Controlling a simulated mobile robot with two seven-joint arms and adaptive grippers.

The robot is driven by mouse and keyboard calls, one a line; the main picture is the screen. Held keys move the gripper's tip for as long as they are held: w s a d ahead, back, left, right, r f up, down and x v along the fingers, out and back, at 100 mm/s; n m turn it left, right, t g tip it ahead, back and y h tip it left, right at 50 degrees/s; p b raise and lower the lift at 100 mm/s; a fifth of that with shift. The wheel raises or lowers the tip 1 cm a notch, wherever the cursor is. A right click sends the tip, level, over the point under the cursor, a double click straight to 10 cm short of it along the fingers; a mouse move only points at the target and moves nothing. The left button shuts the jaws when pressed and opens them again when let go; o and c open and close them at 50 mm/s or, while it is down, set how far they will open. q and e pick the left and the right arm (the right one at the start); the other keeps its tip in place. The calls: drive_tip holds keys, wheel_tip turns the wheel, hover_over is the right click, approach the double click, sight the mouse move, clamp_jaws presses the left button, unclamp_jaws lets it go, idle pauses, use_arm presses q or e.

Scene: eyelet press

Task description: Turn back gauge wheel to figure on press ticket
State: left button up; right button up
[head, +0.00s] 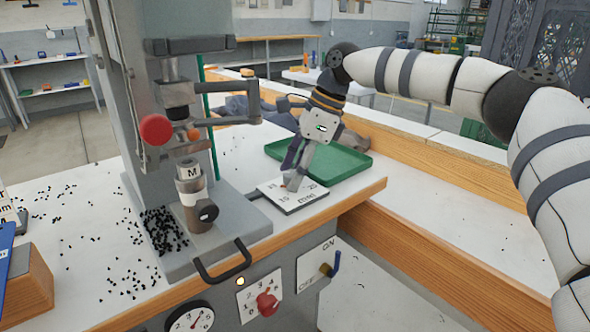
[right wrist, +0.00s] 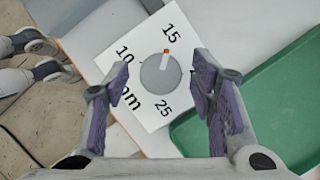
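The gauge wheel (right wrist: 160,74) is a round grey knob with a white pointer mark and red tip. It sits on a white number plate (right wrist: 112,33), which also shows in the head view (head: 302,204). The pointer tip is near 15; 10, 25 and part of "mm" also show, and 20 is hidden behind a finger. My right gripper (head: 293,180) is over the plate; in the right wrist view its open fingers (right wrist: 160,95) stand on either side of the wheel with gaps. My left gripper is out of view. I cannot identify the press ticket.
The eyelet press (head: 155,90), with a red ball (head: 155,129) and an M-marked cup (head: 191,186), stands left of the plate. A green tray (head: 345,165) is behind it. Black bits litter the bench. The front panel holds a red knob (head: 267,302) and an ON/OFF switch (head: 327,270).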

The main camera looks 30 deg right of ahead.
drive_tip(key=shift+r, duration=0.15)
drive_tip(key=v, duration=1.2)
